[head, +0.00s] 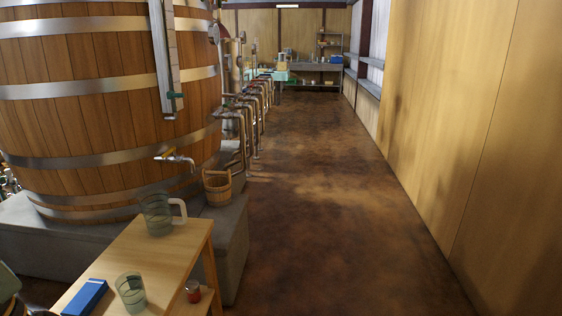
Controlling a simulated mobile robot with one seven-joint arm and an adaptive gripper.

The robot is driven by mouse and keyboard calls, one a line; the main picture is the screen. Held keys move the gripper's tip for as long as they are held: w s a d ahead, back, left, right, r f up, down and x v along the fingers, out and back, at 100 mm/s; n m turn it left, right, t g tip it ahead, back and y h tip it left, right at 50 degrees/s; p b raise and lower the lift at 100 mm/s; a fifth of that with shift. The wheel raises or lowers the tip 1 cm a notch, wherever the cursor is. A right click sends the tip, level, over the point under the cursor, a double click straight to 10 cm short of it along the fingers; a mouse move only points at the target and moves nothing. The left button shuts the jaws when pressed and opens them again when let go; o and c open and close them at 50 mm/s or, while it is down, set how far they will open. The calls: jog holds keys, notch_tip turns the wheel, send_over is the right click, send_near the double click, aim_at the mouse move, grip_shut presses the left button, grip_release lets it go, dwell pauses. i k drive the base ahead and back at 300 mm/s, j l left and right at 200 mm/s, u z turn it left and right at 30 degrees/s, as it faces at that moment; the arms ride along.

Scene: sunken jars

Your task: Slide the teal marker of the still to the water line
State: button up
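A large wooden vat with metal hoops (95,125) fills the left of the head view; I take it to be the still. A pale upright gauge (163,50) is fixed to its front. The small teal marker (175,96) sits near the gauge's lower end and sticks out to its right. I cannot make out a water line on the gauge at this size. No part that I can identify as my gripper shows.
A wooden table (165,262) in front holds a glass pitcher (156,215), a glass (131,292) and a blue box (85,298). A small red jar (193,291) stands beside it. A wooden bucket (217,187) sits by the vat's tap (176,158). The brown floor (325,200) is clear.

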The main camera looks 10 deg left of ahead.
aim_at(170, 95)
jog(key=i, duration=2.95)
jog(key=i+u, duration=0.15)
jog(key=u, duration=0.25)
jog(key=i+u, duration=0.15)
jog(key=u, duration=0.3)
jog(key=i+l+u, duration=0.15)
jog(key=u, duration=0.25)
